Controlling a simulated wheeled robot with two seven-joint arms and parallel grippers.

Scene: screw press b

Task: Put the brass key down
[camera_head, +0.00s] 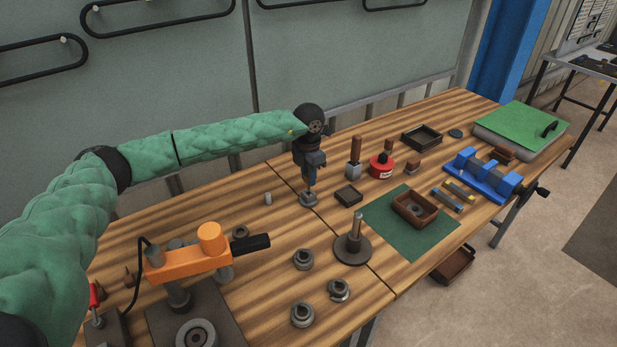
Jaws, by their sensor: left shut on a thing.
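My left gripper (310,186) points straight down over the back middle of the wooden bench. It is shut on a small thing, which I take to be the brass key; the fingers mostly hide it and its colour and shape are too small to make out. A grey round metal piece (308,200) is right below the fingertips, at the bench top; I cannot tell whether the held thing touches it. My right gripper is not in view.
A dark square tray (349,195) and a round base with an upright post (352,249) stand close by. Several grey collars (303,259) lie in front. An orange press (187,262) is at left, a green mat (384,215) and a blue vise (484,176) at right.

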